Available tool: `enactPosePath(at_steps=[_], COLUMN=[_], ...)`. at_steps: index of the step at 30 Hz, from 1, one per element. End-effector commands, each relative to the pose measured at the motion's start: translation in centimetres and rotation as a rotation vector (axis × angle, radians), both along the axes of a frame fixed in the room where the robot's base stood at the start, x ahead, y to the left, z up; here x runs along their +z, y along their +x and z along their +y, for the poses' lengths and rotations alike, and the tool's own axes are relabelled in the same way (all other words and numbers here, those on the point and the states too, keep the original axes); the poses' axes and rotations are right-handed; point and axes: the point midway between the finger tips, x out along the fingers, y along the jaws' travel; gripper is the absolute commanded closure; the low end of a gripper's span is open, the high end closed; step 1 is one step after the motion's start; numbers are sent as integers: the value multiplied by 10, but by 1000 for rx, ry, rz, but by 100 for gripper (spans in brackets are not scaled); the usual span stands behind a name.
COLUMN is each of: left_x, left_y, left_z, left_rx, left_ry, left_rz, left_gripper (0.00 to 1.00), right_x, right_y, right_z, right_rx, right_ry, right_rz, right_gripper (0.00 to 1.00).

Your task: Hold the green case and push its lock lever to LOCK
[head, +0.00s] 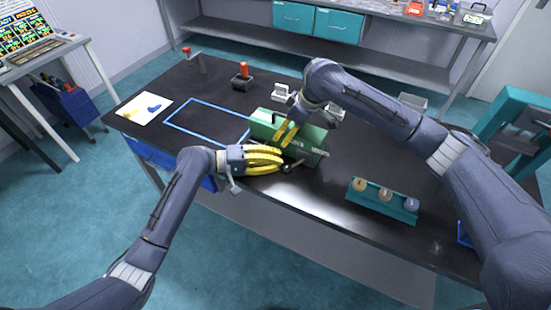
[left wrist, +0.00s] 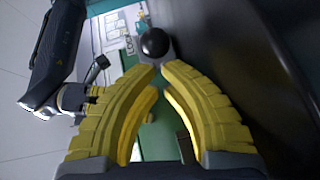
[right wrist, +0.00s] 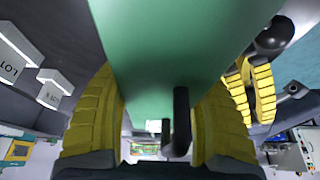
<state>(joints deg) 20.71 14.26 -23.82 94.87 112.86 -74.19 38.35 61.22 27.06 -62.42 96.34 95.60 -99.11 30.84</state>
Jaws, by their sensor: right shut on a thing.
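The green case (head: 262,130) lies on the dark table in the head view. My right gripper (head: 285,133) reaches down over it; in the right wrist view the green body (right wrist: 170,45) sits between the yellow fingers, with a black handle (right wrist: 181,120) near them. My left gripper (head: 283,160) is beside the case's near side. In the left wrist view its fingertips (left wrist: 160,70) meet or nearly meet, with nothing visible between them. A black ball knob (left wrist: 155,43) is just beyond the tips, and also shows in the right wrist view (right wrist: 275,36). Contact with the knob cannot be told.
A teal rack (head: 370,203) with several round pieces stands right of the case. A blue outlined rectangle (head: 180,124) marks bare table to the left, beside a card (head: 133,112). A red-topped device (head: 243,78) and small white blocks (head: 280,91) stand behind.

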Motion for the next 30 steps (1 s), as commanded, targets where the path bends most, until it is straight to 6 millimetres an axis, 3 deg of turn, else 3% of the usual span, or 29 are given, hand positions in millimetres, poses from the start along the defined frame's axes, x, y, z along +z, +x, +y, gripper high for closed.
enactPosePath(at_steps=[30], left_x=[0], left_y=[-12], left_z=[-1], left_rx=[227], left_ry=[1], left_rz=[-4], left_gripper=[100], right_x=[1], right_y=[0], right_z=[0], right_rx=[0], right_ry=[1], right_rz=[-1], right_gripper=[87])
